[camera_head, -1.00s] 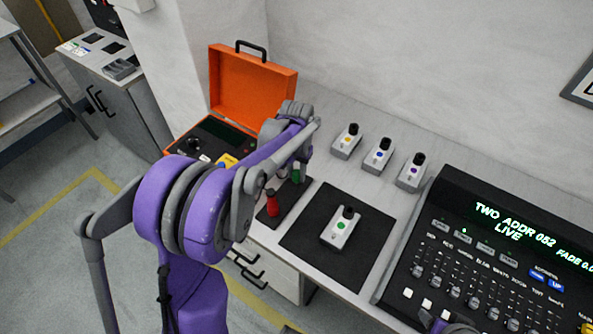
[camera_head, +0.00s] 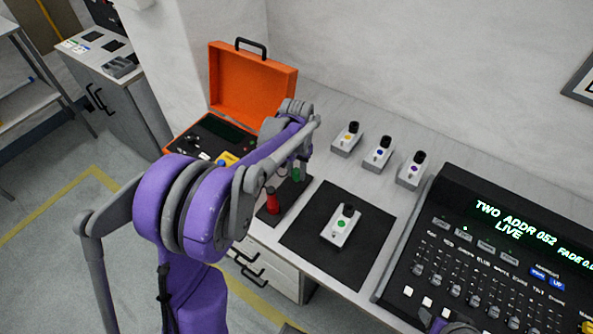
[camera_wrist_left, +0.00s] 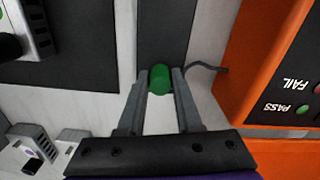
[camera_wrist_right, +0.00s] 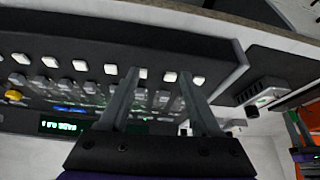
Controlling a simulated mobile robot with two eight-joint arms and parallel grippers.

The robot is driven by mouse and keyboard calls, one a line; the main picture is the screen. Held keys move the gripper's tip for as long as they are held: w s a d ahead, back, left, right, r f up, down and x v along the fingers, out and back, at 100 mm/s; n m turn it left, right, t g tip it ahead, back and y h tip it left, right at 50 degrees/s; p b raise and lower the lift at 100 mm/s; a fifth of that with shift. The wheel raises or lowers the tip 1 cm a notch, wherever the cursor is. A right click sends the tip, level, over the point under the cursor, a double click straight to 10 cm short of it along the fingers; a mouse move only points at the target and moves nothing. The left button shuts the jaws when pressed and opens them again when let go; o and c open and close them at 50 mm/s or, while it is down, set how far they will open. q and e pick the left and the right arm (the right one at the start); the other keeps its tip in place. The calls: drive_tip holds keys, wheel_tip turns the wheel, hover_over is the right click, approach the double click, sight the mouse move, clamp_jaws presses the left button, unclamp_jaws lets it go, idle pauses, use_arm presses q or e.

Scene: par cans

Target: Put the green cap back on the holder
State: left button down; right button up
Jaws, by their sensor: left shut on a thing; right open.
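My left gripper (camera_wrist_left: 160,84) is shut on the green cap (camera_wrist_left: 160,76), which sits between its fingertips at the end of a dark strip (camera_wrist_left: 165,30). In the head view the green cap (camera_head: 296,174) shows partly, beside my arm, above the far part of the dark strip holder (camera_head: 293,194). I cannot tell whether the cap touches the strip. A red cap (camera_head: 272,204) stands on the near part of the strip. My right gripper (camera_wrist_right: 158,90) is open and empty, with the control console (camera_wrist_right: 60,85) beyond its fingers.
A white unit with a green dot (camera_head: 341,226) lies on a black mat (camera_head: 310,212). Several similar units (camera_head: 378,154) stand along the back. An open orange case (camera_head: 252,82) is behind my left arm. The console (camera_head: 500,250) fills the right side.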

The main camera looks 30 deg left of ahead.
use_arm(q)
drive_tip(key=shift+f+b, duration=0.7)
drive_tip(key=shift+f, duration=0.2)
use_arm(e)
drive_tip(key=shift+s+f, duration=0.15)
drive_tip(key=shift+f, duration=0.65)
idle(0.3)
use_arm(q)
drive_tip(key=c, duration=0.5)
unclamp_jaws()
